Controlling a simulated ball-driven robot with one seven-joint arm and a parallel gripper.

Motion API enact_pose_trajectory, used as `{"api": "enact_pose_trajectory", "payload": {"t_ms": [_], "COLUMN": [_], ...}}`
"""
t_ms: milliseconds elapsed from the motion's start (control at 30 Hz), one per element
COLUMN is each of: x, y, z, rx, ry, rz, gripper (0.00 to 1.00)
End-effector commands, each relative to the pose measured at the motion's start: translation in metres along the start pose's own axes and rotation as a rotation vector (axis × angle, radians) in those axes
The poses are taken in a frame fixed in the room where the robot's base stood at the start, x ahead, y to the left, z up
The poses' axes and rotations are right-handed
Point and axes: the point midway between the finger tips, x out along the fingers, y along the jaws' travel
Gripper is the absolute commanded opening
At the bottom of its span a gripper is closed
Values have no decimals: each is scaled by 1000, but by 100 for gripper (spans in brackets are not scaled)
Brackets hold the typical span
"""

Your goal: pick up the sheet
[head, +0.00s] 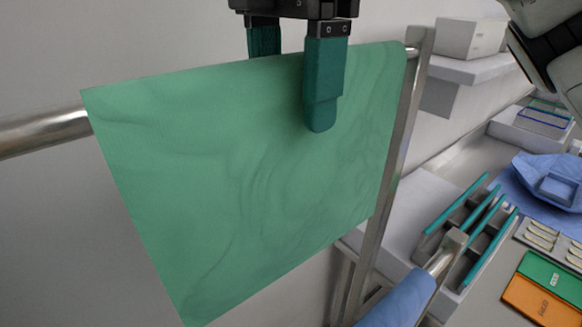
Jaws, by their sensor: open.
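The green sheet (230,180) hangs over a metal rail (45,131) in the head view, its front side facing me. My gripper (292,85) is at the top edge of the sheet with its fingers pointing down. One teal finger is in front of the sheet. The other is behind the top edge, its lower part hidden by the sheet. The jaws are open, with the sheet's upper edge and rail between them. I cannot tell whether either finger touches the cloth.
A metal post (388,180) stands at the rail's right end. To the right are a grey rack with teal-handled tools (478,225), a blue cloth bundle (545,185), and green (552,277) and orange (540,302) cards. A white box (470,38) sits on a shelf behind.

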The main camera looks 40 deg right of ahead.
Motion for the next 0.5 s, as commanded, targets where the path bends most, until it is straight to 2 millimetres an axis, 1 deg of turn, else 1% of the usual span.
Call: {"api": "enact_pose_trajectory", "payload": {"t_ms": [100,333,500], "x": [7,7,7], "y": [0,0,0], "z": [0,0,0], "rx": [-1,-1,-1], "ry": [0,0,0], "rz": [0,0,1], "gripper": [70,69,53]}}
